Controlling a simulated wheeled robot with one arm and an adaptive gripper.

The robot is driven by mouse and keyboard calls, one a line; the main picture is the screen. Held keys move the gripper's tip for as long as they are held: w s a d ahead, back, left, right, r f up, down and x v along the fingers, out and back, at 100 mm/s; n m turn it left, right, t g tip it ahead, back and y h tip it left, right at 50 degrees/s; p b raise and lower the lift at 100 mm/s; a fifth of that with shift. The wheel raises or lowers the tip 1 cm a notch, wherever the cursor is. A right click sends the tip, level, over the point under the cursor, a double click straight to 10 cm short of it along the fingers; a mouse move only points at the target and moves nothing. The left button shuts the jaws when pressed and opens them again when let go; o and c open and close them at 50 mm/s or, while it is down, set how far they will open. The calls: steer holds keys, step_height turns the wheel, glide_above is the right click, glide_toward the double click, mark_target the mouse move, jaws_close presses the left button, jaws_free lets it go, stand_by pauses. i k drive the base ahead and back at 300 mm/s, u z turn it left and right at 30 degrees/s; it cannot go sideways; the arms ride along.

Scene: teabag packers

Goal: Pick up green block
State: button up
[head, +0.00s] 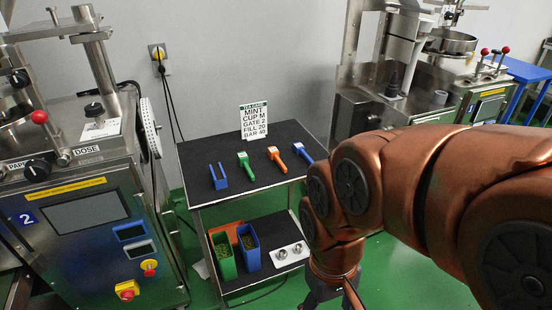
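No plain green block is clearly seen. A small green tool (243,160), like a scoop with a handle, lies on the black top shelf of a cart between a blue forked piece and an orange tool. A green open bin (224,264) with dark loose contents stands on the lower shelf. I cannot tell which of these is the block. My gripper (328,298) is at the bottom edge, in front and to the right of the cart, apart from both green things. Its fingertips are mostly cut off, so its opening is unclear.
The cart's top shelf (210,148) also holds a blue forked piece (219,177), an orange tool (276,158), a blue tool (303,153) and a sign card (253,122). A blue bin (250,248) is beside the green bin. Machines (85,215) flank the cart.

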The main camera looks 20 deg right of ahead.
mark_target(243, 160)
steer(key=u, duration=3.7)
steer(key=k, duration=1.65)
steer(key=z, duration=0.7)
